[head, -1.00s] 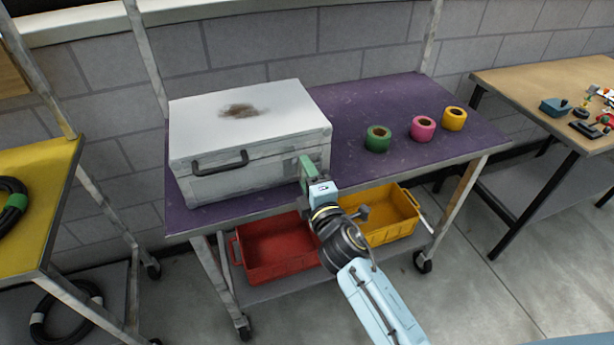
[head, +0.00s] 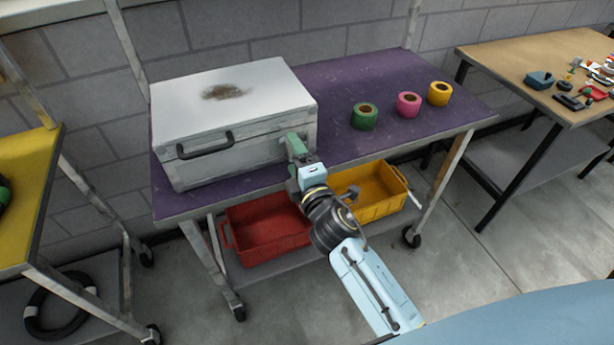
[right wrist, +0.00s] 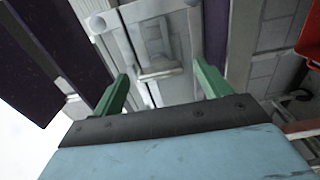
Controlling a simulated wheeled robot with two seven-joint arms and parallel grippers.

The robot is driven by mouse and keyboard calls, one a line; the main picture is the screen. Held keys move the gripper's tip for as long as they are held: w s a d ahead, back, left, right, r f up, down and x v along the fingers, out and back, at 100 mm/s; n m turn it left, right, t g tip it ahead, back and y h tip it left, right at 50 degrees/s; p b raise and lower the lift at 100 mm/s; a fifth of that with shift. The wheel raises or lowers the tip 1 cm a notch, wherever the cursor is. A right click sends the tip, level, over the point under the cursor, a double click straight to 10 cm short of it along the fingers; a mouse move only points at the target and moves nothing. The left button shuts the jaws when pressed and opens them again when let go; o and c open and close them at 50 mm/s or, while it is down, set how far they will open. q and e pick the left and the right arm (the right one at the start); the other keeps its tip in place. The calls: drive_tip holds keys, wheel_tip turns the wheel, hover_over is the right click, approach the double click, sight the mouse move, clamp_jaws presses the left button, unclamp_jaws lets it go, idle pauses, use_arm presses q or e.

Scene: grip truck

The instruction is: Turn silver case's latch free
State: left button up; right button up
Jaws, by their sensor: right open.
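The silver case (head: 238,110) stands closed on the purple-topped cart, with a black handle (head: 205,146) on its front. My right gripper (head: 294,146) is at the case's front right corner, and its green fingers hide that part of the front in the head view. In the right wrist view the latch (right wrist: 158,62) is a pale metal piece on the case's front, beyond and between the two green fingers of the gripper (right wrist: 163,85). The fingers are apart and nothing is between their tips. My left gripper is out of view.
Green (head: 364,116), pink (head: 408,104) and yellow (head: 439,93) tape rolls stand on the purple cart top (head: 350,75), right of the case. Red (head: 265,230) and yellow (head: 368,190) bins sit on the shelf below. A tan table (head: 530,45) with small items is at right.

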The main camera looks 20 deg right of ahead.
drive_tip(key=s, duration=1.2)
drive_tip(key=shift+s+d, duration=0.2)
drive_tip(key=shift+s, duration=0.05)
